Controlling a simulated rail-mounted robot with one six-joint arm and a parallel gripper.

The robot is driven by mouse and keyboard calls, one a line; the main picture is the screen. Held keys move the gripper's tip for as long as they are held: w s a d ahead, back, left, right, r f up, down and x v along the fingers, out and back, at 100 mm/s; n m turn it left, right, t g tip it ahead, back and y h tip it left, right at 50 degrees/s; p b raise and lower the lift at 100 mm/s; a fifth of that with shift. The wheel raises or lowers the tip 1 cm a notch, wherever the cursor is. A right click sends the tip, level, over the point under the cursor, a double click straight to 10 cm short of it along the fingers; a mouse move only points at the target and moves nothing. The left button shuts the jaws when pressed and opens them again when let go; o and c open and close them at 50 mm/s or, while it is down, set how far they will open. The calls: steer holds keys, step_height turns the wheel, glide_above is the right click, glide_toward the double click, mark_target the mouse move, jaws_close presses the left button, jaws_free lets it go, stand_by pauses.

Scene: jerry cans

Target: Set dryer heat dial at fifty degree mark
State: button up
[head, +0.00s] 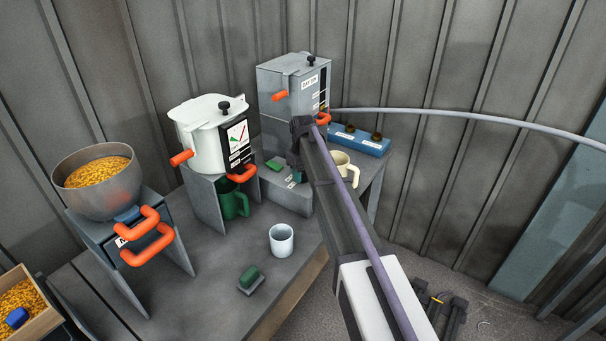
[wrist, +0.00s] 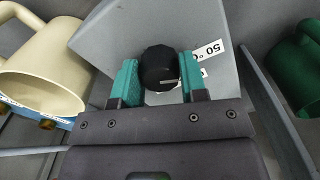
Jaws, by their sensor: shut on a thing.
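The heat dial is a black, many-sided knob (wrist: 159,67) on a sloped grey panel (wrist: 110,32) in the wrist view. A faint pale mark shows on the knob's lower edge. A white label reading 50 °C (wrist: 208,50) sits to the knob's right, and a second label below it is partly hidden by a finger. My gripper (wrist: 159,75) has its teal fingers on both sides of the knob, shut on it. In the head view my gripper (head: 296,168) reaches down to the low grey box (head: 284,193) and hides the dial.
A cream mug (head: 342,165) stands just right of my gripper, and a green mug (head: 233,203) stands left under a white machine (head: 197,135). A white cup (head: 281,240) is in front. A grey hopper unit (head: 290,85) and a blue block (head: 360,140) are behind.

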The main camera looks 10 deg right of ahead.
mark_target(303, 173)
steer(key=o, duration=0.9)
step_height(303, 173, up, 11)
steer(key=p, duration=1)
steer(key=shift+f+p, duration=0.1)
steer(key=shift+p, duration=0.3)
steer(key=s+r+m+p, duration=0.1)
steer(key=s+r+p, duration=0.1)
steer(key=s, duration=0.9)
steer(key=s+r+m+p, duration=0.2)
steer(key=s, duration=1)
steer(key=s+r+m+p, duration=0.1)
steer(key=s+r+p, duration=0.1)
steer(key=s, duration=0.9)
steer(key=shift+s+r+m, duration=0.1)
steer(key=shift+s+m, duration=0.2)
steer(key=shift+s, duration=0.05)
